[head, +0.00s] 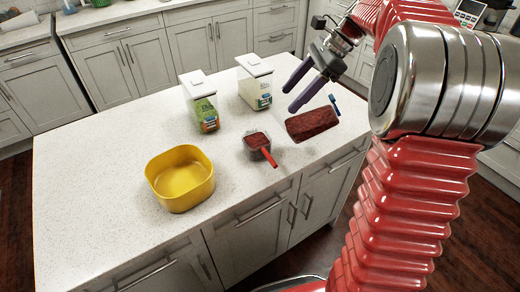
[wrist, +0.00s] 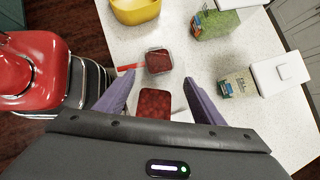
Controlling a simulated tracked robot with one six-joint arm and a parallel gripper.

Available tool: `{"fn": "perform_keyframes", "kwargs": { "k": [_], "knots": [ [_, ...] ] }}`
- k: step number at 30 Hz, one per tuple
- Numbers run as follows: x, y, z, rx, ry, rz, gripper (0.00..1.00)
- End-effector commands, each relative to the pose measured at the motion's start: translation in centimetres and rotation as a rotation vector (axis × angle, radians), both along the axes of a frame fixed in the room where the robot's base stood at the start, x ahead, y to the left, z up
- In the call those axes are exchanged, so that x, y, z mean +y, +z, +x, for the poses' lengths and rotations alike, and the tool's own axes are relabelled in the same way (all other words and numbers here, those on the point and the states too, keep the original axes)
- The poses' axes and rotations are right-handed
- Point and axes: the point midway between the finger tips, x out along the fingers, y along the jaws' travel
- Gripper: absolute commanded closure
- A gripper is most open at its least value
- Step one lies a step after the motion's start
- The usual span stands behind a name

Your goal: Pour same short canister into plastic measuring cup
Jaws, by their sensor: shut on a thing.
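The short canister (head: 312,123) is clear-walled with dark red contents, and shows in the head view below my gripper (head: 305,90). In the wrist view the canister (wrist: 154,103) sits between the two purple fingers of my gripper (wrist: 158,100), which is shut on it. It is held to the right of the measuring cup in the head view. The plastic measuring cup (head: 257,145) is clear with a red handle and stands on the counter. It also shows in the wrist view (wrist: 158,62), with red contents inside. No falling stream is visible.
A yellow bowl (head: 180,178) stands left of the cup. A canister with green contents (head: 200,103) and one with pale contents (head: 255,82), both white-lidded, stand behind. The white countertop (head: 90,190) is clear at left; its front edge is close to the cup.

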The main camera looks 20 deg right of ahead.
Motion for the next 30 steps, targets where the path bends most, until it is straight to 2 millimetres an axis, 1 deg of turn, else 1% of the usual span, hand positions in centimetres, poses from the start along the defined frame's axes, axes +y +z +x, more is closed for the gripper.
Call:
{"fn": "perform_keyframes", "kwargs": {
  "k": [2,9,19,30],
  "knots": [
    [-1.0,-0.2,-0.1,-0.007,-0.005,0.065,1.00],
    [-2.7,-0.3,-0.4,-0.036,-0.002,0.247,1.00],
    [-2.6,0.0,-0.4,-0.037,0.001,0.248,1.00],
    [-2.6,2.6,-0.4,-0.036,0.002,0.247,1.00]
  ]
}}
